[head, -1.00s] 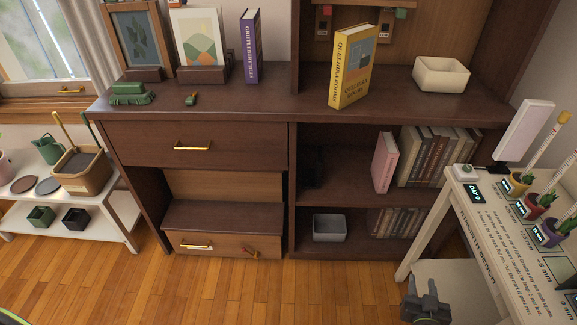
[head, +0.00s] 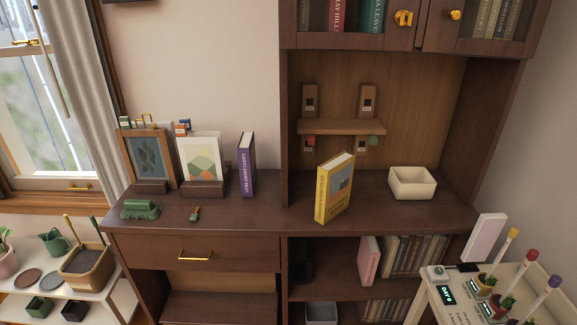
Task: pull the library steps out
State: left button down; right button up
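The library steps (head: 218,306) are tucked into the open bay under the drawer at the lower left of the dark wooden cabinet. Only their upper dark tread shows at the bottom edge of the head view; the lower front with its handle is out of frame. The drawer (head: 140,252) above them is shut and has a brass handle (head: 195,257). Neither of my grippers is in the head view now.
The cabinet top (head: 270,213) holds a yellow book (head: 333,190), a purple book (head: 246,165), framed pictures and a cream bin (head: 412,183). A white plant shelf (head: 105,293) stands at left, and a white bench (head: 425,298) with potted plants at right.

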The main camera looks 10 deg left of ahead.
aim_at(195, 298)
jog(key=u, duration=1.1)
